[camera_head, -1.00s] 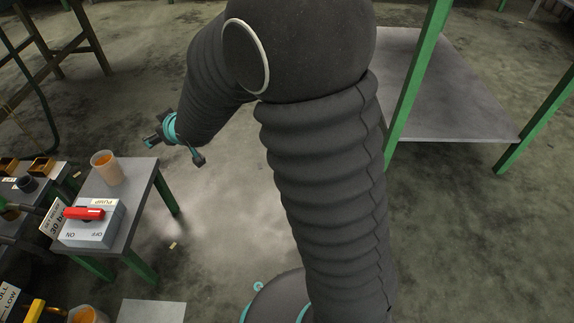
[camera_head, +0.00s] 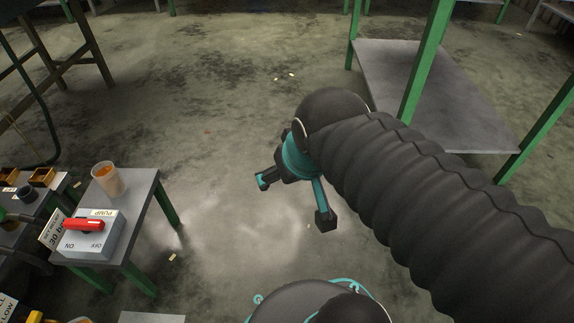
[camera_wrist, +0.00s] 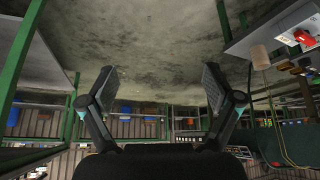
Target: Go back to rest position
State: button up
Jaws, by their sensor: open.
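My gripper (camera_head: 293,202) hangs over the bare floor in the head view, right of the small grey table and left of the green-framed shelf. Its two fingers are spread wide and nothing is between them. In the wrist view my gripper (camera_wrist: 157,88) also shows open and empty, with floor and distant racks beyond it. My dark ribbed arm reaches in from the lower right of the head view.
A small grey table (camera_head: 140,205) at left bears a cup of orange liquid (camera_head: 107,179) and a pump switch box with a red handle (camera_head: 84,225). A green-framed shelf (camera_head: 440,100) stands at right.

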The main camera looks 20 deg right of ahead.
jog(key=shift+s+d+f, duration=0.1)
jog(key=shift+s, duration=0.8)
notch_tip(320, 180, up, 6)
jog(key=p, duration=0.6)
